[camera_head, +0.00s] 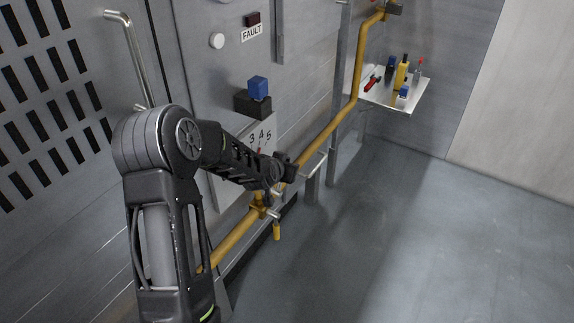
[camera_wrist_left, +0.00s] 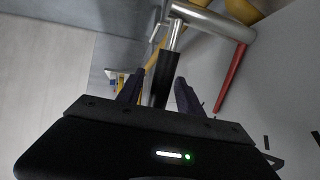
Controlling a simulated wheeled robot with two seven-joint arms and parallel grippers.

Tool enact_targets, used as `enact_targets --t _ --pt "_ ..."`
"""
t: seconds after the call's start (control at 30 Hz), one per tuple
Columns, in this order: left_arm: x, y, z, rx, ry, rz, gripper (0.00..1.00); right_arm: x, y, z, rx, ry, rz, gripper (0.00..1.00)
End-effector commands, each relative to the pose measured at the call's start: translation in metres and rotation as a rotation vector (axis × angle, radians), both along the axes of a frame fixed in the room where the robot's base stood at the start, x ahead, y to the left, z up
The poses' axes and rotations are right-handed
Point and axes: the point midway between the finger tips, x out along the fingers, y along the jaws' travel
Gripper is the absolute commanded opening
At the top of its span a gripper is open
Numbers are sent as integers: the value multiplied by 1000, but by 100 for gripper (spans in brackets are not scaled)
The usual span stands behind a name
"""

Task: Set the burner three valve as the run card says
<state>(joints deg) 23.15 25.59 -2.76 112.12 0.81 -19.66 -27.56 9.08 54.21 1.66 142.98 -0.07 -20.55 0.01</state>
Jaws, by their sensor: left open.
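A dial plate (camera_head: 268,133) with the numbers 3, 4 and 5 visible stands on the grey cabinet, partly hidden by my left arm. A red pointer (camera_wrist_left: 232,76) lies over the pale plate in the left wrist view. A valve handle with a black grip (camera_wrist_left: 166,72) on a silver stem (camera_wrist_left: 175,36) lies between my left gripper's fingers (camera_wrist_left: 158,95). The fingers are apart, one on each side of the grip, and clear contact does not show. In the head view my left gripper (camera_head: 279,182) is beside the yellow pipe, below the plate. My right gripper is not in view.
A yellow pipe (camera_head: 330,127) runs up along the cabinet. A shelf (camera_head: 416,106) holds several tools. The floor at right is clear.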

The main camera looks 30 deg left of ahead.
Motion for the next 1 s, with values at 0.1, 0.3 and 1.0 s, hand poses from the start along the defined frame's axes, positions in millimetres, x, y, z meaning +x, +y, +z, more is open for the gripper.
enact_targets --t 0.1,0.3,1.0 --pt "-15 -4 12 1 -3 0 43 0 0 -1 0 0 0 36" --pt "-39 -10 30 0 -2 0 43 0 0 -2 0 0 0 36" --pt "-50 -13 36 -1 0 1 43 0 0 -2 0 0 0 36"
